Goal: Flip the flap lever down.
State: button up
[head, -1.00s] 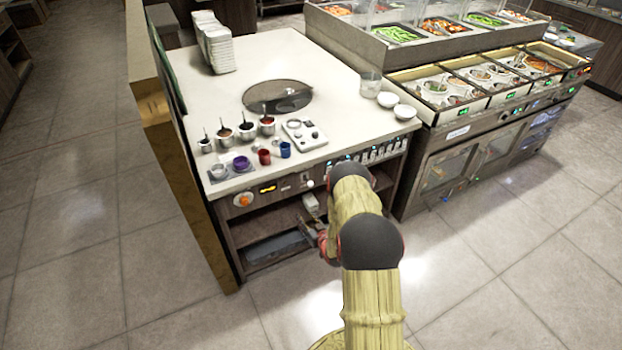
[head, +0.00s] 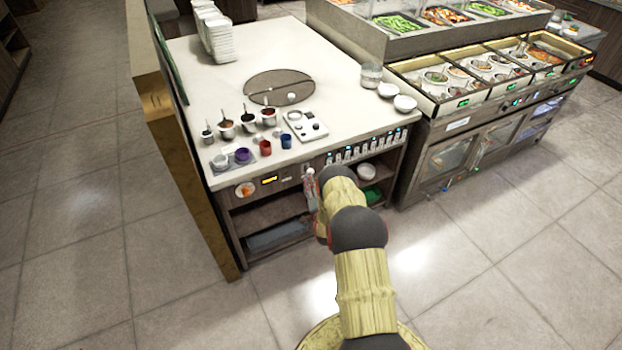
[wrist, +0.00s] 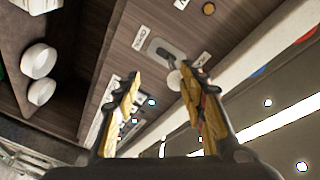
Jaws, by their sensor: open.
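The flap lever (wrist: 160,48) shows in the wrist view as a grey plate on the dark wood front panel, with a pale round knob (wrist: 174,79) by it. In the head view the pale knob (head: 310,172) is on the counter's front, right at my gripper (head: 311,190). In the wrist view my gripper (wrist: 162,84) is open, its two yellow-brown fingers apart. The knob appears between the fingertips, closer to the right one. I cannot tell whether either finger touches it. My gripper partly hides the lever in the head view.
A row of small switches (head: 365,148) lies right of the lever. An orange-centred dial (head: 245,189) and a lit display (head: 270,180) are to its left. Open shelves (head: 270,213) are below. Cups and sauce pots stand on the white counter (head: 330,85) above.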

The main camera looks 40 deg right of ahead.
jog(key=x, duration=0.4)
jog(key=shift+d, duration=0.2)
jog(key=shift+a, duration=0.15)
grip_shut()
jog(key=shift+w+a+b, duration=0.1)
jog(key=shift+b, duration=0.2)
dwell(0.4)
